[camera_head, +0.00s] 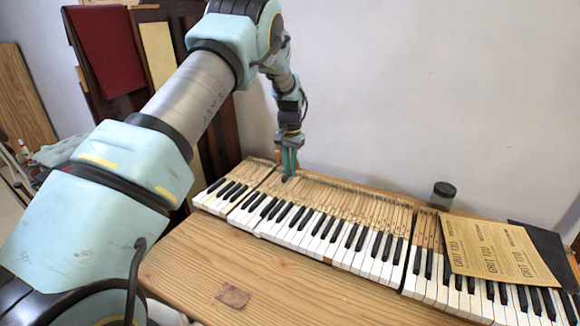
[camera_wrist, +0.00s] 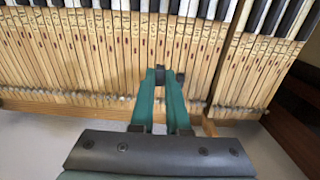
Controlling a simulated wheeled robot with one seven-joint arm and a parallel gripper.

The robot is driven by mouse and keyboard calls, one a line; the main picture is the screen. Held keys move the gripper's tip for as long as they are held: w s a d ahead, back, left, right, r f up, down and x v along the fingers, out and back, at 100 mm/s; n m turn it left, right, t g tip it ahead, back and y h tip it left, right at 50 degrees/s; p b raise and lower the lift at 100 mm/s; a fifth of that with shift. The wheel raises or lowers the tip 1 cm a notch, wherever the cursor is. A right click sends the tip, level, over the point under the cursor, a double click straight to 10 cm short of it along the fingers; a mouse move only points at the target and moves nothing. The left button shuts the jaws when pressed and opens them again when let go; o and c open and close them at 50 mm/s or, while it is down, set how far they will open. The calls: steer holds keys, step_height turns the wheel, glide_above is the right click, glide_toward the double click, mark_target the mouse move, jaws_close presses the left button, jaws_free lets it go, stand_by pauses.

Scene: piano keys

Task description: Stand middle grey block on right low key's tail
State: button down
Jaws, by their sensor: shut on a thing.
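My gripper (camera_head: 289,168) is low over the bare wooden key tails at the left part of the keyboard. In the wrist view my gripper (camera_wrist: 163,78) has its two green fingers close together, shut on a small dark grey block (camera_wrist: 160,74). Another small dark piece (camera_wrist: 181,77) shows just right of the right fingertip; I cannot tell whether it is a separate block. The wooden key tails (camera_wrist: 100,70) run under the fingers. Whether the held block touches them is unclear. I cannot single out the right low key.
A dark jar (camera_head: 443,195) stands behind the keys. Sandpaper sheets (camera_head: 495,250) cover keys at the right. A small wooden post (camera_wrist: 209,127) is close to the fingers in the wrist view. The front of the wooden bench (camera_head: 270,270) is mostly clear, with a brown scrap (camera_head: 233,295).

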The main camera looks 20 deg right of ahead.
mark_target(290, 189)
steer(key=shift+f+b, duration=1.1)
steer(key=shift+f, duration=1.25)
steer(key=shift+f+b, duration=0.35)
steer(key=shift+b, duration=0.1)
stand_by(0.4)
steer(key=c, duration=1.2)
jaws_free()
steer(key=shift+c, duration=0.2)
steer(key=shift+r, duration=0.2)
steer(key=shift+r+p, duration=0.6)
steer(key=shift+r, duration=0.35)
